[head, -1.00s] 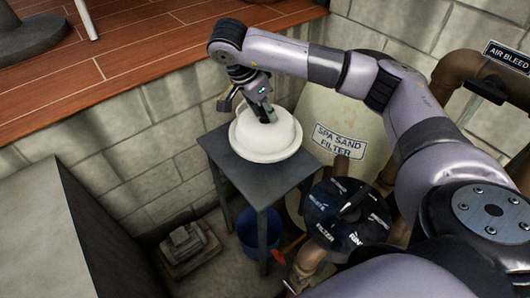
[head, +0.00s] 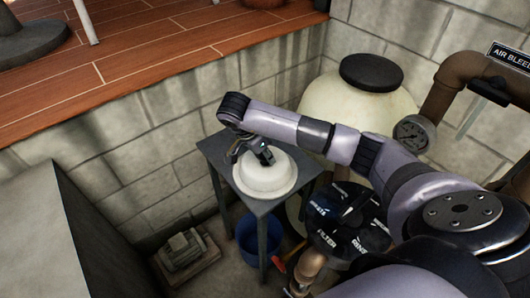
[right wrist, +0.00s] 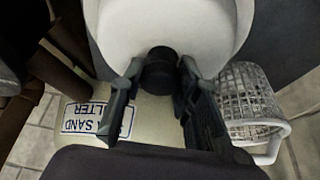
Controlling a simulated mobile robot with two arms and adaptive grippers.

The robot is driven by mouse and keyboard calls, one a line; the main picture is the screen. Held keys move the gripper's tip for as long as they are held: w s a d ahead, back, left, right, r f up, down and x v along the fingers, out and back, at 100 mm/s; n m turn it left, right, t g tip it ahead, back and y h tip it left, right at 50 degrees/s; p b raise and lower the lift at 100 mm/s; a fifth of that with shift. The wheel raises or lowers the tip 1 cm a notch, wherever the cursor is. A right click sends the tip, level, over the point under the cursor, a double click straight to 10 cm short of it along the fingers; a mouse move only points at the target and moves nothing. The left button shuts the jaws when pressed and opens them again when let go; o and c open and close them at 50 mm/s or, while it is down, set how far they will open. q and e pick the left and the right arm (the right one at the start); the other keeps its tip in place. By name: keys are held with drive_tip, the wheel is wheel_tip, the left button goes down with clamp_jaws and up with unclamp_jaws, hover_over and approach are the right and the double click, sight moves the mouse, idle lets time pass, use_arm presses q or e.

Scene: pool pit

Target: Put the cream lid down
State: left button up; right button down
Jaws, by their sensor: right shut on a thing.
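The cream lid (head: 265,179) is a round, domed lid with a rim, over the small dark table (head: 215,152). It is level and looks on or just above the tabletop; I cannot tell whether it touches. My right gripper (head: 262,157) is above the lid and shut on its dark knob. In the right wrist view, the black knob (right wrist: 160,70) sits between the fingertips of my right gripper (right wrist: 159,78), with the cream lid (right wrist: 160,25) beyond it. My left gripper is not in view.
A cream filter tank (head: 345,107) with a black cap stands behind the table, beside a black valve head (head: 347,222). A blue bucket (head: 250,238) is under the table. A wire basket (right wrist: 250,100) shows in the right wrist view. Block walls close the corner.

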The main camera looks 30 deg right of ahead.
drive_tip(key=c, duration=1.2)
unclamp_jaws()
drive_tip(key=v, duration=1.2)
drive_tip(key=shift+p, duration=0.4)
drive_tip(key=shift+a, duration=0.1)
